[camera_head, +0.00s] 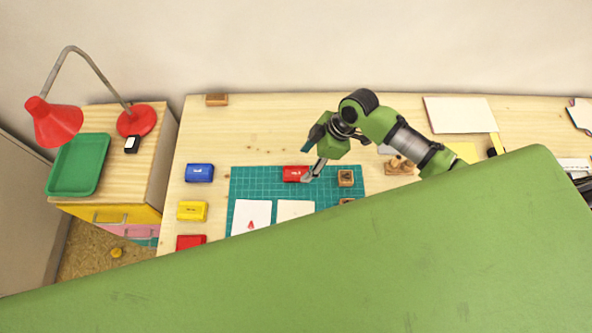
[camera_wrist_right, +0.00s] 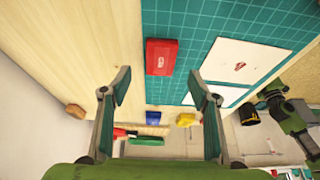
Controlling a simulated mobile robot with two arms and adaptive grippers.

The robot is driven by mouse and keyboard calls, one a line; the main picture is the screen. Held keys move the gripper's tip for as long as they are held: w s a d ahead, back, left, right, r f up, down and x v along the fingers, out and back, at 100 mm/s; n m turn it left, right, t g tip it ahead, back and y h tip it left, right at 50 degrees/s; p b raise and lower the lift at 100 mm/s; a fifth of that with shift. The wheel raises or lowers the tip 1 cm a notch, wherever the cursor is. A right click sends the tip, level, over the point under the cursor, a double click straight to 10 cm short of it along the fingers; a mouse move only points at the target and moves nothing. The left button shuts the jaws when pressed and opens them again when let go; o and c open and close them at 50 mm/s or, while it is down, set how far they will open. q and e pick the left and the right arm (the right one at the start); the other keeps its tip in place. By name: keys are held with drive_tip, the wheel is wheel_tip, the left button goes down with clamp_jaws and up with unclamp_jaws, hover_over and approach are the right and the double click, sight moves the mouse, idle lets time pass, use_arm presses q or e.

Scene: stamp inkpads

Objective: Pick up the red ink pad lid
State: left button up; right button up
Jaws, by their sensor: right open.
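The red ink pad (camera_head: 295,174), with its lid on top, lies on the teal cutting mat (camera_head: 240,185) near the mat's back edge. Pale lettering marks its top. In the right wrist view, the red pad (camera_wrist_right: 161,57) sits ahead of and roughly between my fingertips. My right gripper (camera_head: 311,160) is open and empty, just above and beside the pad; one finger overlaps the pad's right end in the head view. Both spread fingers show in the wrist view (camera_wrist_right: 160,88). A green and dark arm part, perhaps my left arm, shows at the right of the wrist view; its jaws are unclear.
Blue (camera_head: 199,172), yellow (camera_head: 192,211) and red (camera_head: 190,241) pads stand left of the mat. White cards (camera_head: 251,216) lie on its front part. A wooden stamp (camera_head: 346,178) stands right of the pad. My green arm link hides the table's front.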

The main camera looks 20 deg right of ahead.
sight(298, 173)
drive_tip(key=shift+p+x, duration=0.5)
drive_tip(key=shift+x, duration=0.4)
drive_tip(key=x, duration=0.3)
drive_tip(key=shift+f+p, duration=0.1)
drive_tip(key=shift+p, duration=0.25)
use_arm(q)
drive_tip(key=shift+w+r, duration=0.6)
drive_tip(key=shift+r, duration=0.35)
use_arm(e)
drive_tip(key=shift+a+f, duration=0.15)
drive_tip(key=shift+f, duration=0.25)
use_arm(q)
drive_tip(key=shift+w, duration=0.1)
use_arm(e)
drive_tip(key=c, duration=0.9)
